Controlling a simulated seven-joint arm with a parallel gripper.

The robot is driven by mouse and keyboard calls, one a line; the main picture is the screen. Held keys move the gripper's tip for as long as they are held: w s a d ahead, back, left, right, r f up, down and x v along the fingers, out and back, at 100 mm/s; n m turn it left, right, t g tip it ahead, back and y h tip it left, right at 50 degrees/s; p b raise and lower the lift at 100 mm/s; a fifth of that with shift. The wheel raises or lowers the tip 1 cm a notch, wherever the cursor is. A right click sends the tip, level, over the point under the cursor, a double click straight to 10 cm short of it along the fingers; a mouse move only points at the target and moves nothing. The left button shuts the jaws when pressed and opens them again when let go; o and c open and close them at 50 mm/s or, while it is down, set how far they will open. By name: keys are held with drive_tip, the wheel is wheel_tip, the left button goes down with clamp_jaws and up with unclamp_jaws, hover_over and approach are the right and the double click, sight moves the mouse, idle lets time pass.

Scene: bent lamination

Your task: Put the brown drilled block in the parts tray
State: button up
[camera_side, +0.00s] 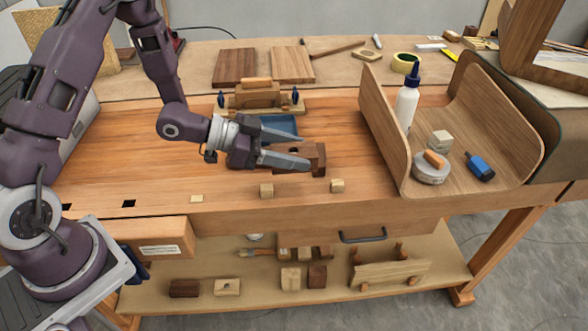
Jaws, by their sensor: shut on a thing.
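My gripper (304,152) reaches in from the left, low over the front middle of the wooden bench. Its two grey fingers are shut on the brown drilled block (318,158), a dark brown piece at the fingertips. The near finger hides part of the block, and I cannot tell whether it touches the bench top. A shallow blue tray (284,122), which looks like the parts tray, lies just behind the gripper. The far finger and wrist hide its front part.
A wooden clamp fixture (257,96) stands behind the blue tray. A bent plywood form (386,125) stands to the right, with a glue bottle (406,103) and a round tin (431,168) inside. Small pale dog blocks (337,186) stand along the front edge.

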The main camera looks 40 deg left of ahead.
sight(266, 124)
drive_tip(key=shift+w+a+r, duration=0.25)
drive_tip(key=shift+a+r, duration=0.05)
drive_tip(key=shift+r, duration=0.25)
drive_tip(key=shift+w+a+r, duration=0.2)
drive_tip(key=shift+a+r, duration=0.05)
drive_tip(key=shift+r, duration=0.25)
drive_tip(key=w+a+n+t+y, duration=0.1)
drive_tip(key=w+a+n+y, duration=0.1)
drive_tip(key=w+a, duration=0.45)
drive_tip(key=w+a+n+t+y, duration=0.2)
drive_tip(key=w+a, duration=0.1)
drive_tip(key=a, duration=0.7)
drive_tip(key=f, duration=0.6)
drive_tip(key=a+f, duration=0.1)
drive_tip(key=f, duration=0.2)
drive_tip(key=shift+w+f, duration=0.1)
drive_tip(key=shift+w, duration=0.05)
drive_tip(key=shift+f, duration=0.15)
drive_tip(key=o, duration=1.2)
